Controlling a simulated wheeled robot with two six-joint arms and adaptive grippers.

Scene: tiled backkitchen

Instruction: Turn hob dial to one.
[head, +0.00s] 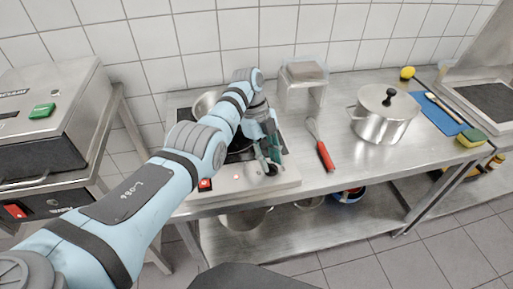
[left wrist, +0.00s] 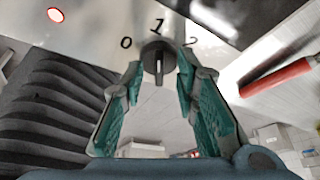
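The hob dial (left wrist: 158,62) is a dark round knob with a raised bar, on the front panel of the hob (head: 232,181). The marks 0, 1 and 2 show around it in the left wrist view. Its bar stands about upright, in line with the 1; I cannot tell a pointer end for sure. In the head view the dial (head: 271,169) is partly behind the fingers. My left gripper (head: 267,160) is at the dial, its green-padded fingers (left wrist: 158,78) apart, one on each side of the knob. I see no clear contact. My right gripper is not in view.
A red-handled utensil (head: 326,156) lies right of the hob. A lidded pot (head: 383,122) stands farther right. Bare steel counter (head: 350,172) lies between them.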

